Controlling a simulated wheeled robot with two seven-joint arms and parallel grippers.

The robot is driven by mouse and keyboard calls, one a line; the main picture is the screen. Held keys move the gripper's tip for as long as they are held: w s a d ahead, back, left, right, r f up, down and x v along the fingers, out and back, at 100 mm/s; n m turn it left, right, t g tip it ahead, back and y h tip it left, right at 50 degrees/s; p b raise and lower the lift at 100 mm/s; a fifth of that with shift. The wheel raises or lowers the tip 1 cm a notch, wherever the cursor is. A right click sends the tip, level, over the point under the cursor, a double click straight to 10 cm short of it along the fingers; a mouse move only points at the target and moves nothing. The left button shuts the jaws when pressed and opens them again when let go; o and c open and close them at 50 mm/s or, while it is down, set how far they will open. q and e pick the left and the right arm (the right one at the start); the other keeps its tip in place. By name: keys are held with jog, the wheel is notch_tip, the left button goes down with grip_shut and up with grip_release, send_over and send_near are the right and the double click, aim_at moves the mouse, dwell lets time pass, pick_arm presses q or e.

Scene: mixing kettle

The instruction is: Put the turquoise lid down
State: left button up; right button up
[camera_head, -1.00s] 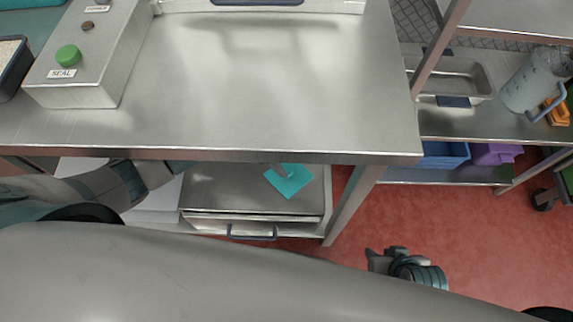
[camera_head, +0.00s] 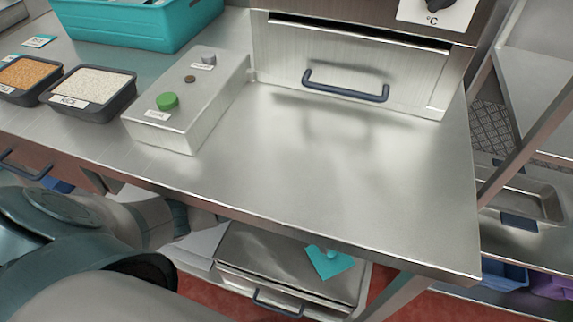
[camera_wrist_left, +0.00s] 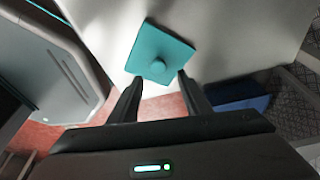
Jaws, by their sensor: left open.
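The turquoise lid (camera_head: 330,262) is a flat square with a small knob. It lies on the steel top of a low drawer unit (camera_head: 265,250) under the table. In the left wrist view the lid (camera_wrist_left: 152,50) lies flat on the pale surface, knob toward the camera. My left gripper (camera_wrist_left: 158,82) is open and empty, its fingertips apart just short of the knob. I cannot tell whether they touch the lid's edge. In the head view the tabletop hides this gripper. My right gripper is out of view.
The steel tabletop (camera_head: 340,180) overhangs the lid, its middle clear. On it stand a button box (camera_head: 190,110), two dark trays of grains, including a white one (camera_head: 92,92), and a turquoise crate (camera_head: 130,22). An oven-like front with a handle (camera_head: 345,85) stands behind.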

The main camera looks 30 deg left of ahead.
pick_arm(q)
jog(key=s+d+n+t+h, duration=0.1)
jog(key=s+d+n, duration=0.15)
jog(key=s, duration=0.25)
jog(key=s+d+n+t, duration=0.1)
jog(key=s+d+n, duration=0.15)
jog(key=s, duration=0.25)
jog(key=s+a+r+n+t+y, duration=0.1)
jog(key=s+a+r+n+y, duration=0.1)
jog(key=s+a+n, duration=0.8)
jog(key=s+a+y, duration=0.1)
jog(key=s+a, duration=0.1)
jog(key=shift+s+a+t, duration=0.2)
jog(key=shift+s+t, duration=0.15)
jog(key=shift+t, duration=0.05)
jog(key=shift+r, duration=0.1)
jog(key=c, duration=0.3)
